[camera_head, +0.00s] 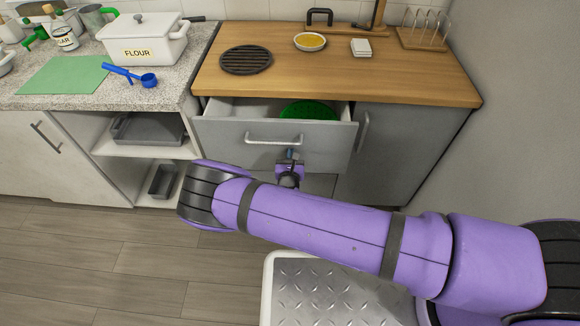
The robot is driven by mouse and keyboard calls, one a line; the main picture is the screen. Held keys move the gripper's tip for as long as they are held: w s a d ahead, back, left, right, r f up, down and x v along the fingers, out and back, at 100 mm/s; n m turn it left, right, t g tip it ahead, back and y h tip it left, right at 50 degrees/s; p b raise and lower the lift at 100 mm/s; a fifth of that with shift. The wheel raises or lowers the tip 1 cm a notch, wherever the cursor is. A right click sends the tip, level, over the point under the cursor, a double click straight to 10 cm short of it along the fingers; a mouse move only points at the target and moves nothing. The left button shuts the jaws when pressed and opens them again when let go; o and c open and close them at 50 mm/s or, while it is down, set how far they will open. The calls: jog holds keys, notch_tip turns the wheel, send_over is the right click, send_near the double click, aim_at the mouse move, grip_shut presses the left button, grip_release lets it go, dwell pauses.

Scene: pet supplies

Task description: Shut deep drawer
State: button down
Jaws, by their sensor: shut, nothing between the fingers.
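The deep drawer (223,131) is a grey drawer under the wooden counter, and it stands partly open. A green round item (307,110) shows inside it. Its metal bar handle (273,140) is on the middle of the front. My gripper (289,155) is shut and empty, just below the handle in the picture, close to the drawer front. I cannot tell whether it touches the front. My purple arm reaches in from the right and hides the floor and the lower part of the cabinet.
A grey cabinet door (388,150) with a vertical handle is right of the drawer. Open shelves with grey trays (148,129) are on the left. The wooden counter (400,75) holds a trivet (246,60) and a yellow-filled bowl (310,41). Wooden floor (90,260) is clear at lower left.

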jog(key=w, duration=1.2)
jog(key=shift+w+d, duration=0.25)
jog(key=shift+w+r, duration=0.2)
jog(key=shift+w, duration=0.05)
